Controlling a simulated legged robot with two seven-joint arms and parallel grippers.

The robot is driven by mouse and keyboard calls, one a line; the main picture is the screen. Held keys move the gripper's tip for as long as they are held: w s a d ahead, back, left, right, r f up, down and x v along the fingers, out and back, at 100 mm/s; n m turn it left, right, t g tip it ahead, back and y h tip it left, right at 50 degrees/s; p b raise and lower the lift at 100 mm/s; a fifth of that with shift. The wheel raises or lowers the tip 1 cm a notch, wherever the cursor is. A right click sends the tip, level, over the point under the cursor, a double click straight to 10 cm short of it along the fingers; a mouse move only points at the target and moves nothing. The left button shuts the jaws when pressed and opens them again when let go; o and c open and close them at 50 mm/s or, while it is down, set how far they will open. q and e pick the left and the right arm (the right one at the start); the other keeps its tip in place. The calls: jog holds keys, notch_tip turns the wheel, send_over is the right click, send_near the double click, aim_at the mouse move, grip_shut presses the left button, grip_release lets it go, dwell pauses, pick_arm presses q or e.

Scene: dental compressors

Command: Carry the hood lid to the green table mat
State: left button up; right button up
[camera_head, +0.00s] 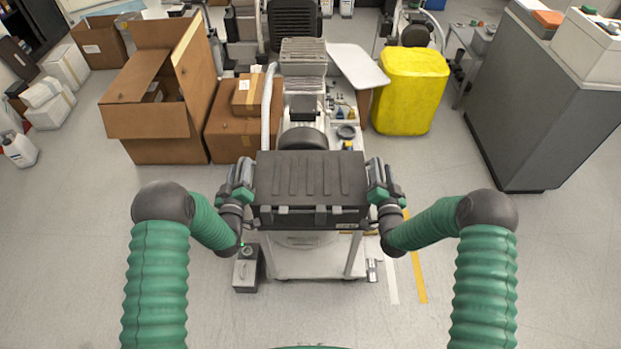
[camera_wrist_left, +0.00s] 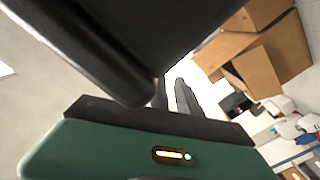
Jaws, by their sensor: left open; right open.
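The hood lid (camera_head: 310,178) is a dark grey box-like cover with raised ribs, in the middle of the head view above a white wheeled cart. My left gripper (camera_head: 244,178) is open at the lid's left side. My right gripper (camera_head: 376,178) is open at its right side. Both are very close to the lid's ends; I cannot tell whether they touch it. In the left wrist view the dark lid (camera_wrist_left: 125,35) fills the upper middle, close to my green gripper body. I do not see a green table mat in either view.
A compressor (camera_head: 302,110) stands on the cart behind the lid. Open cardboard boxes (camera_head: 150,110) are at the left, a yellow bin (camera_head: 410,92) at the back right, and a grey cabinet (camera_head: 540,110) at the right. A small grey box (camera_head: 247,270) is on the floor.

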pick_arm(q)
jog(key=shift+a, duration=0.1)
grip_shut()
pick_arm(e)
grip_shut()
